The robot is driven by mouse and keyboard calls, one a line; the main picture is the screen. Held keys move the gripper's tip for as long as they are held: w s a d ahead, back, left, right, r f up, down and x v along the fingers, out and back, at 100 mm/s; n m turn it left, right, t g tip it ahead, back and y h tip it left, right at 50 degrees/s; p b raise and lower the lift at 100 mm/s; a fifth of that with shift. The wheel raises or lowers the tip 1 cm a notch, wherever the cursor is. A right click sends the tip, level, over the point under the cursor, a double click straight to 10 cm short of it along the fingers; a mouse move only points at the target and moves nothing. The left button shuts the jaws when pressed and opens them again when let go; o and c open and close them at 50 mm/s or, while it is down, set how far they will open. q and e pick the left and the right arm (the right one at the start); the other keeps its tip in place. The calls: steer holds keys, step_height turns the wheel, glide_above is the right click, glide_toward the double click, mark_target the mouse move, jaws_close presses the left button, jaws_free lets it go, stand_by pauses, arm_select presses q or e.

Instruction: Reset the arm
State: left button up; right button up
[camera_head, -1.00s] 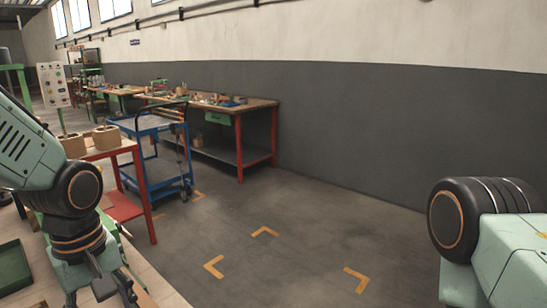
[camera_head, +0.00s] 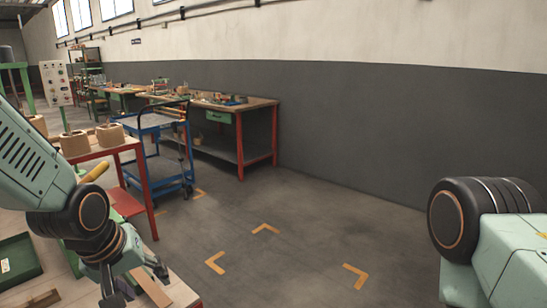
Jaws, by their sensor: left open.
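My left arm comes in from the left, and its gripper (camera_head: 138,285) points down over the wooden workbench (camera_head: 72,290) at the lower left. The left gripper is open, with its fingers spread and cut off partly by the bottom edge. A flat wooden piece (camera_head: 152,288) lies by its fingers; I see nothing held. My right arm shows only as a pale green link with a dark joint at the right edge. Its gripper is out of view.
A green tray (camera_head: 18,262) lies on the bench at left. A red-legged table (camera_head: 128,143) holds tan coil-like blocks (camera_head: 110,136). A blue cart (camera_head: 160,122) and a long workbench (camera_head: 240,105) stand behind. The floor with orange corner marks (camera_head: 265,229) is clear.

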arm_select(q)
steer(key=s+f+m, duration=0.2)
steer(key=s+f, duration=0.2)
steer(key=f, duration=0.4)
steer(key=s+f+m, duration=0.2)
steer(key=s+f, duration=0.3)
steer(key=f, duration=0.3)
steer(key=s+f+g, duration=0.2)
steer(key=s+f, duration=0.3)
steer(key=s, duration=0.5)
steer(key=s+f+g+y, duration=0.1)
steer(key=s+f+g, duration=0.1)
steer(key=s+f, duration=0.4)
steer(key=s, duration=0.3)
steer(key=shift+s+d+m, duration=0.35)
steer(key=shift+s+m, duration=0.05)
steer(key=shift+s, duration=0.1)
